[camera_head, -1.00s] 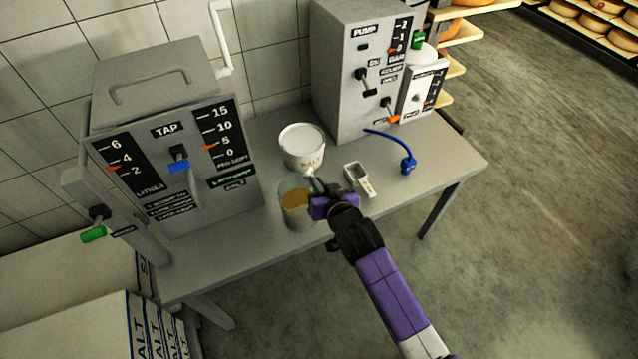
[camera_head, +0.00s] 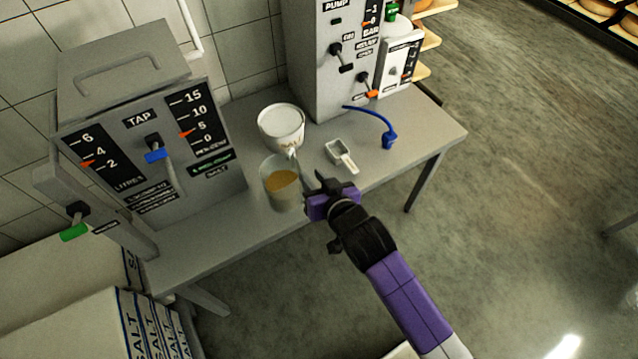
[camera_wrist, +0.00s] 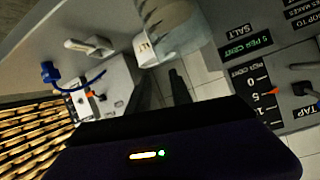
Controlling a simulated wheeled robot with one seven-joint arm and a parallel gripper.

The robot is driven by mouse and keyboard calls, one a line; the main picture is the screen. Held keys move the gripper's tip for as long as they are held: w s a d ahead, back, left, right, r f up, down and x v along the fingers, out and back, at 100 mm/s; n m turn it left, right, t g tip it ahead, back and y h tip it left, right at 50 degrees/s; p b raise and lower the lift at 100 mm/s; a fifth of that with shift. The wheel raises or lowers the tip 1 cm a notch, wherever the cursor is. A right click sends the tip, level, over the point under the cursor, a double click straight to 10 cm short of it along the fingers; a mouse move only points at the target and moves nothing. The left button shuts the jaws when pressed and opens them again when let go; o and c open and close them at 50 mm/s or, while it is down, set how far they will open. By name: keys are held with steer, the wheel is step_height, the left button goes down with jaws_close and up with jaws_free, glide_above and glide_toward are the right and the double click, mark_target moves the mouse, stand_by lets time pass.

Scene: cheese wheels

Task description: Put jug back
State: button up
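The clear jug (camera_head: 281,190) stands upright on the grey table, with yellowish-brown contents inside. It stands in front of a white tub and to the right of the tap machine (camera_head: 130,150). The jug also shows, cut off, at the top of the wrist view (camera_wrist: 180,22). My gripper (camera_head: 308,174) is just right of the jug in the head view. In the wrist view its two dark fingers (camera_wrist: 163,88) are apart with a gap between them, and nothing shows held. Whether a fingertip touches the jug is hard to tell.
The white tub (camera_head: 281,128) is close behind the jug. A white scoop (camera_head: 341,155) and a blue hose (camera_head: 388,138) lie to the right. The pump machine (camera_head: 335,70) stands behind. Salt bags (camera_head: 130,325) are at lower left. The table's front strip is clear.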

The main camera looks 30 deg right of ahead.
steer(key=shift+v, duration=1.9)
steer(key=s+r+n, duration=0.1)
steer(key=s+r, duration=0.2)
steer(key=s, duration=0.7)
steer(key=s+r+n+t, duration=0.1)
steer(key=s+r, duration=0.3)
steer(key=s, duration=0.7)
steer(key=s+r+n+y, duration=0.1)
steer(key=s+r, duration=0.2)
steer(key=s, duration=0.7)
steer(key=shift+s+a+r+t, duration=0.2)
steer(key=shift+a+r+t, duration=0.05)
steer(key=shift+a+t, duration=0.2)
